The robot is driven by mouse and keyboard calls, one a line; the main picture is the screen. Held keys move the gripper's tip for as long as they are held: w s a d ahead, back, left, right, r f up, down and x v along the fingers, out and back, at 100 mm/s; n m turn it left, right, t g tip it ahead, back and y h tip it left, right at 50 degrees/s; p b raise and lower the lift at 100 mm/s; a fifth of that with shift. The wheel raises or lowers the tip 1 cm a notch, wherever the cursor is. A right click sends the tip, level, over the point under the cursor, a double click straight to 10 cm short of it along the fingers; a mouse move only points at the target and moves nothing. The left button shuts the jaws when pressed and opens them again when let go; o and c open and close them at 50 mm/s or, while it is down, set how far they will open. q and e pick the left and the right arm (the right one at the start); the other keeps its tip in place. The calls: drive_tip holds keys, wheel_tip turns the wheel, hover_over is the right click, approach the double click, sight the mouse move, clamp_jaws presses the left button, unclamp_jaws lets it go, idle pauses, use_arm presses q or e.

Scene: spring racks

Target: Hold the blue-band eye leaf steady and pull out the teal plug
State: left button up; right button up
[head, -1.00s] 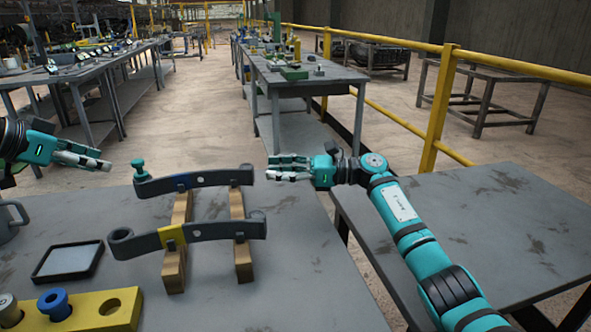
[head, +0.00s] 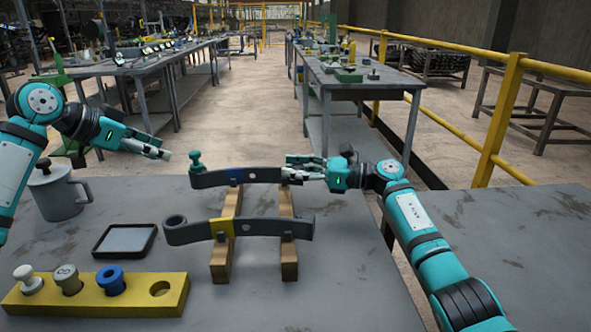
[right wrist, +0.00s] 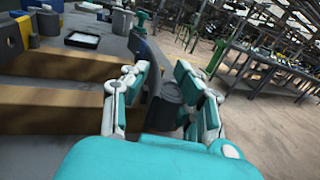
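The blue-band eye leaf (head: 262,175) is a dark curved bar lying across two wooden blocks, the farther of two leaves. The teal plug (head: 195,161) stands upright at its left end. My right gripper (head: 286,167) is at the leaf's right end. In the right wrist view its fingers (right wrist: 160,82) are apart, with the dark leaf end (right wrist: 165,93) between them; contact is unclear. My left gripper (head: 168,155) is up to the left of the plug, apart from it, pointing right; its finger gap is not clear.
The yellow-band leaf (head: 264,227) lies nearer on the same wooden blocks (head: 289,262). A yellow holder (head: 134,294) with several plugs and one empty hole is at front left. A black-rimmed tray (head: 125,240) and a grey mug (head: 60,197) stand left. The front right tabletop is clear.

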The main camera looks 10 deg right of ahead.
drive_tip(key=shift+a+f, duration=0.15)
drive_tip(key=shift+f, duration=0.1)
clamp_jaws()
drive_tip(key=shift+o, duration=1.2)
unclamp_jaws()
drive_tip(key=o, duration=0.4)
drive_tip(key=shift+s+r, duration=0.2)
drive_tip(key=shift+s, duration=0.05)
drive_tip(key=shift+w, duration=0.1)
drive_tip(key=shift+d, duration=0.4)
drive_tip(key=v, duration=1.1)
drive_tip(key=shift+d, duration=0.15)
